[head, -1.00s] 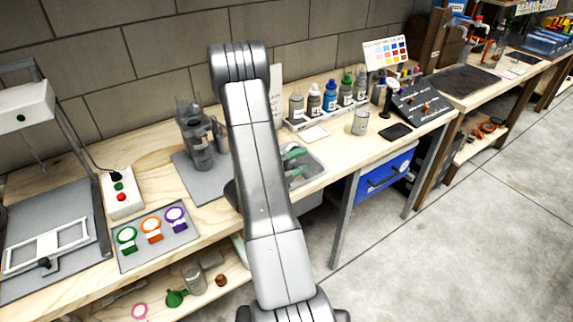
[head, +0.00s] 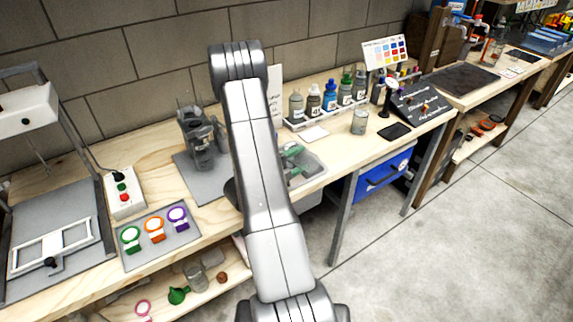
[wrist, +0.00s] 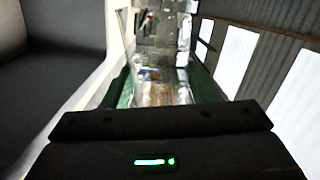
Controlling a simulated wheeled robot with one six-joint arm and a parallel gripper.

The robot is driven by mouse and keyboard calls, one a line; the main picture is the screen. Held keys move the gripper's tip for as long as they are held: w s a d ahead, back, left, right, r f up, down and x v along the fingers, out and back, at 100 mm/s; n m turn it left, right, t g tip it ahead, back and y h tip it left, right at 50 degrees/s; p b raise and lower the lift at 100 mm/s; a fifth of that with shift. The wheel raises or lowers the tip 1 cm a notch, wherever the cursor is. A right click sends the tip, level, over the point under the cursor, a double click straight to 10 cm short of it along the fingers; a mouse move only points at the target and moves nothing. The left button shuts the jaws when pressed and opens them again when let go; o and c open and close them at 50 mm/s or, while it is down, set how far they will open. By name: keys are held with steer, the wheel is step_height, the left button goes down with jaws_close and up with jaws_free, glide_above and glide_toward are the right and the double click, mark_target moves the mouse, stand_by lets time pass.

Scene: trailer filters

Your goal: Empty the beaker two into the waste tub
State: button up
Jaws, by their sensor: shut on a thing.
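In the wrist view my gripper (wrist: 162,92) has green fingers on both sides, shut on a clear glass vessel (wrist: 160,97), seemingly the beaker. Its label and contents cannot be made out. In the head view my own arm covers most of the gripper and the held vessel. Green pieces show just right of the arm, over a pale grey open tray or tub (head: 315,168); I cannot tell whether they are my fingers. I cannot tell for sure that this container is the waste tub.
A clear beaker (head: 359,121) stands on the bench. Bottles (head: 330,97) stand in a rack at the wall. A dark grey apparatus (head: 196,140) stands on a mat left of my arm. Coloured round tags (head: 154,229) lie front left. A blue drawer (head: 383,172) hangs under the bench.

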steer(key=shift+w+a+r+n+p, duration=0.1)
steer(key=shift+r+n+p, duration=0.2)
steer(key=shift+n+p, duration=0.3)
steer(key=shift+w+a+f+n+p, duration=0.3)
steer(key=shift+f+n+p, duration=0.1)
steer(key=shift+n+p, duration=0.5)
stand_by(0.6)
steer(key=shift+w+a+r+n+p, duration=0.35)
steer(key=shift+n+p, duration=0.45)
steer(key=shift+p, duration=0.35)
steer(key=shift+w+a+r+n+p, duration=0.25)
steer(key=shift+w+n+p, duration=0.1)
steer(key=shift+n+p, duration=0.6)
stand_by(0.6)
stand_by(0.9)
steer(key=shift+s+d+f+m+b, duration=0.15)
steer(key=shift+f+m+b, duration=0.25)
steer(key=shift+m+b, duration=0.1)
steer(key=m+b, duration=0.1)
steer(key=s+d+m+b, duration=0.1)
steer(key=b, duration=0.1)
steer(key=m+b, duration=0.2)
steer(key=shift+s+d+f, duration=0.2)
steer(key=shift+s+f, duration=0.05)
steer(key=shift+f, duration=0.05)
steer(key=shift+r+m, duration=0.25)
steer(key=shift+r, duration=0.1)
